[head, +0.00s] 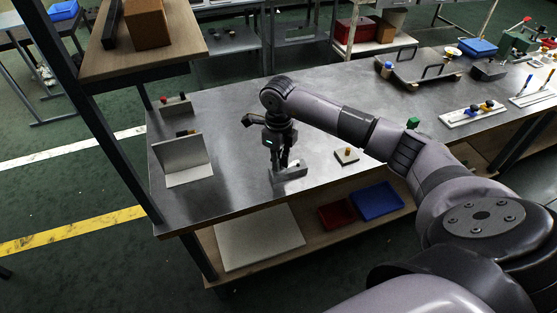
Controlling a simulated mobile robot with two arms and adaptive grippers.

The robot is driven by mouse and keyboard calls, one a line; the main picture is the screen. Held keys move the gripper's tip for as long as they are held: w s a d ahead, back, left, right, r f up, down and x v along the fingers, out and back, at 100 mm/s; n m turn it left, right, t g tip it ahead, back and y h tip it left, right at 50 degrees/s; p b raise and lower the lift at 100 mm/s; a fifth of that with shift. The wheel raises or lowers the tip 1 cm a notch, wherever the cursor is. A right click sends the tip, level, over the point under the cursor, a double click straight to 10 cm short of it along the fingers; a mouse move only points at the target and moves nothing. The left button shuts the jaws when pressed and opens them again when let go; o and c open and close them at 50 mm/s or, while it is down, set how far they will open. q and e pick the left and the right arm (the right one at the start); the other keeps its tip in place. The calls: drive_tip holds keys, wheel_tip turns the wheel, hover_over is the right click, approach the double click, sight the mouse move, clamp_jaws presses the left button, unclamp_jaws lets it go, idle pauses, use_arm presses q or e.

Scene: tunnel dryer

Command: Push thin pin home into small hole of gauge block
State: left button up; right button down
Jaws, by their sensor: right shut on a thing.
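My right gripper (283,160) points down over the metal table, at the end of the arm that comes in from the right. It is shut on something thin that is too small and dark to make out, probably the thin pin. A grey block (292,173), which looks like the gauge block, lies on the table directly under the fingertips. Its small hole does not show at this size, and I cannot tell whether the pin touches or enters it. My left gripper is not in view.
A small plate (341,158) with a yellow-topped knob sits to the right of the block. A pale angled plate (184,165) stands at the table's left end. Red and blue bins (377,202) sit on the lower shelf.

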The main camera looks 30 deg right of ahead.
drive_tip(key=shift+f+b, duration=0.35)
drive_tip(key=shift+f, duration=0.1)
drive_tip(key=c, duration=1.5)
unclamp_jaws()
drive_tip(key=shift+c, duration=0.2)
drive_tip(key=shift+r, duration=0.15)
wheel_tip(320, 180, up, 12)
